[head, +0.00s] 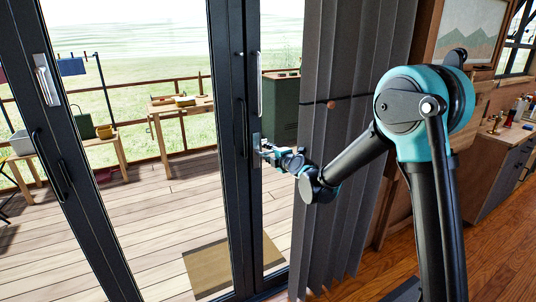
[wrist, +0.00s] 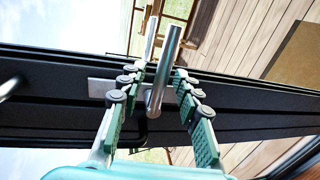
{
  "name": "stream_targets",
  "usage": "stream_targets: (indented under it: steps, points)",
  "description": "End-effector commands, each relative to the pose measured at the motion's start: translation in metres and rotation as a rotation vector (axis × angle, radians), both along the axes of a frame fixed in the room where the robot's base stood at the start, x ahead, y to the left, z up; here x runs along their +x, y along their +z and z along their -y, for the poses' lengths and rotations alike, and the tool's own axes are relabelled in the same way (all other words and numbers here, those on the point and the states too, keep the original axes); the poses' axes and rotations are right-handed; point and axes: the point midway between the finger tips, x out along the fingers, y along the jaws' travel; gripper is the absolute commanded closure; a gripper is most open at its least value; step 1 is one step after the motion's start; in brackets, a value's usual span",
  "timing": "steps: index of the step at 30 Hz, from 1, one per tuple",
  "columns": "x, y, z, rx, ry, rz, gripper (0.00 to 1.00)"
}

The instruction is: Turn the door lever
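The door lever (wrist: 164,68) is a silvery metal bar on a dark door frame (wrist: 50,125), with a pale plate (wrist: 101,88) beside it in the wrist view. My gripper (wrist: 160,78) is open, its two green-padded fingers on either side of the lever. The lever lies between the fingers, and small gaps seem to show on both sides; whether a pad touches it is hard to tell. In the head view my gripper (head: 264,149) reaches the dark door frame (head: 238,200) at the lever's height; it largely hides the lever there.
A grey curtain (head: 325,210) hangs close to my forearm on the right. Other door handles (head: 45,80) are on the left frame. Outside the glass are a wooden deck, tables (head: 165,107) and a doormat (head: 212,268). A counter (head: 500,150) stands at far right.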

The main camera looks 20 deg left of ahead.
Motion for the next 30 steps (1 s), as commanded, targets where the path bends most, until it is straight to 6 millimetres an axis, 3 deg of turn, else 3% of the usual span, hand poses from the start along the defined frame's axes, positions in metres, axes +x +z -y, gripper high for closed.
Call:
stream_targets:
  steps: [11,24,30]
  points:
    - [-0.006,0.002,0.007,0.002,-0.001,-0.001,0.67]
    - [-0.059,0.018,0.069,0.001,-0.001,-0.001,0.67]
    - [-0.073,0.022,0.085,0.002,-0.001,-0.001,0.67]
